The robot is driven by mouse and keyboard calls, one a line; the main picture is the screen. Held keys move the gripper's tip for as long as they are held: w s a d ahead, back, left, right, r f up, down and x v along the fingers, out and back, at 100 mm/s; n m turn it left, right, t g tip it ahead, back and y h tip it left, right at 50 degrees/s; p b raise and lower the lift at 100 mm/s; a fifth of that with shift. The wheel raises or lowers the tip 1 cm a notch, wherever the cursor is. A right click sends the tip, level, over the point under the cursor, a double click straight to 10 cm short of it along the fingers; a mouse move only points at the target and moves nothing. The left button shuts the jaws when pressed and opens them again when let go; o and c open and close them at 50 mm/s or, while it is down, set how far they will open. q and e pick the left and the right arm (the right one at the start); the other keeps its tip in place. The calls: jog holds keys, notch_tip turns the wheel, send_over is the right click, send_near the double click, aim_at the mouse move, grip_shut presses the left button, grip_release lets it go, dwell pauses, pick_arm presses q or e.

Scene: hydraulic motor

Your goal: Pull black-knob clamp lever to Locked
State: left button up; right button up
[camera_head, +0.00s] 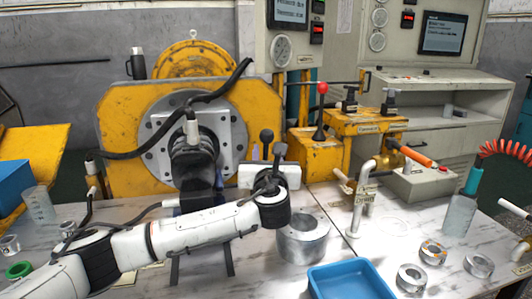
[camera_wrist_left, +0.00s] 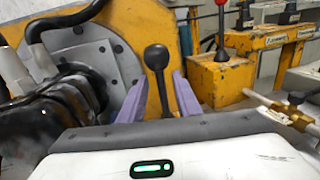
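The black-knob clamp lever (camera_head: 267,136) stands upright in the head view, just beyond my left gripper (camera_head: 266,156). In the left wrist view the black knob (camera_wrist_left: 157,57) and its stem show between the two purple fingers of my left gripper (camera_wrist_left: 163,95). The fingers are apart, with a gap on each side of the stem; I see no grip on it. The lower stem is hidden behind the gripper body. A second black knob (camera_head: 280,148) shows close by in the head view. My right gripper is not in view.
A yellow housing with a grey flange (camera_head: 160,120) and black hose stands behind. A red-knob lever (camera_head: 322,88) rises from a yellow block to the right. A metal cylinder (camera_head: 303,245), a blue tray (camera_head: 348,283) and several metal rings lie in front on the marble-look table.

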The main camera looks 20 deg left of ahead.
aim_at(266, 149)
pick_arm(q)
jog(key=shift+x, duration=1.65)
grip_shut()
